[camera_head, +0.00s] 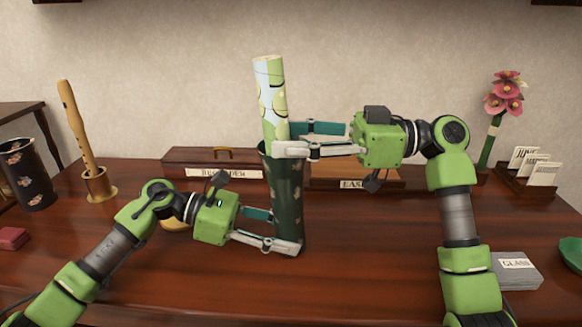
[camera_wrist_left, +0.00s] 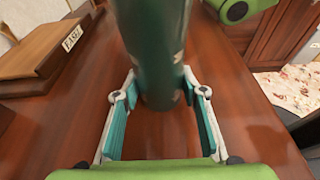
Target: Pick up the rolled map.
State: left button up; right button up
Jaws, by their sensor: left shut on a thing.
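The rolled map (camera_head: 269,90) is a pale green and cream patterned tube. It stands upright, tilted slightly, with its lower end at the mouth of a tall dark green vase (camera_head: 288,190). My left gripper (camera_head: 285,232) is shut on the vase low down. In the left wrist view the vase (camera_wrist_left: 155,45) stands between my left gripper's fingers (camera_wrist_left: 160,90). My right gripper (camera_head: 286,140) has its fingers on either side of the map's lower part, just above the vase rim. Whether they press on the map is not clear. The map's bottom end is hidden.
Labelled wooden boxes (camera_head: 215,184) stand behind the vase. A flute (camera_head: 76,125) in a holder and a dark flowered vase (camera_head: 25,172) are at left. Pink flowers (camera_head: 505,95), a card rack (camera_head: 530,182) and grey coasters (camera_head: 515,272) are at right. The front middle of the table is clear.

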pick_arm(q)
jog(key=shift+d, duration=0.1)
pick_arm(e)
jog(key=shift+a+f, duration=0.1)
jog(key=shift+f, duration=0.25)
grip_shut()
pick_arm(q)
jog(key=shift+f, duration=0.1)
jog(key=shift+c, duration=0.2)
jog(key=o, duration=0.9)
pick_arm(e)
notch_tip(320, 180, up, 10)
jog(key=shift+r, duration=0.2)
pick_arm(q)
jog(key=shift+o, duration=0.2)
